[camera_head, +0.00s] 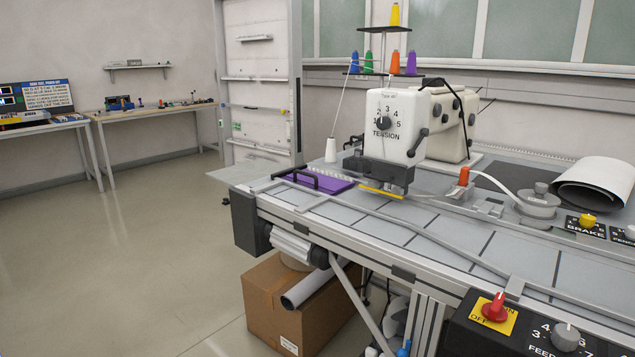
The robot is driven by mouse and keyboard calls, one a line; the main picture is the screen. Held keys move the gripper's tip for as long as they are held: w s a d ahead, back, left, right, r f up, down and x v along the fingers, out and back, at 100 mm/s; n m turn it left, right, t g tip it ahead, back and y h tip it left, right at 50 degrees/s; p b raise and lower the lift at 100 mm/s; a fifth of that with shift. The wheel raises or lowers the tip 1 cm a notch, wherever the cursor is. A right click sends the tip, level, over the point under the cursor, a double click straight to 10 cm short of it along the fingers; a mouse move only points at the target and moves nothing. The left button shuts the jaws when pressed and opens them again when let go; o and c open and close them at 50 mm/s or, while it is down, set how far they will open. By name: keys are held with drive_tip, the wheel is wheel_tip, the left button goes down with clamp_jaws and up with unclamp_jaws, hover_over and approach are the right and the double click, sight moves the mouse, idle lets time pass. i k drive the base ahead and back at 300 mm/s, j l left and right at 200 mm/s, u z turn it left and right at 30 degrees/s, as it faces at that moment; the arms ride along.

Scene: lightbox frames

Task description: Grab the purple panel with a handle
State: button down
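The purple panel (323,183) lies flat on the left end of the grey worktable (395,231), left of the sewing machine's base. A black handle (301,179) stands up from its left part. A pale toothed or lettered strip runs along its far edge. The white sewing machine (401,122) with a tension dial stands just right of the panel. My gripper is not in view, and nothing is seen touching the panel.
A white spool cone (331,150) stands behind the panel. A grey guide rail (424,236) runs along the table's front. A cardboard box (301,306) sits beneath the table. The floor (139,240) at left is clear.

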sight(331, 184)
drive_tip(key=u, duration=0.95)
drive_tip(key=i+u, duration=0.3)
drive_tip(key=i, duration=3.3)
drive_tip(key=i+j+z, duration=0.2)
drive_tip(key=i, duration=0.3)
drive_tip(key=i+j+z, duration=0.15)
drive_tip(key=i, duration=0.4)
drive_tip(key=z, duration=2.8)
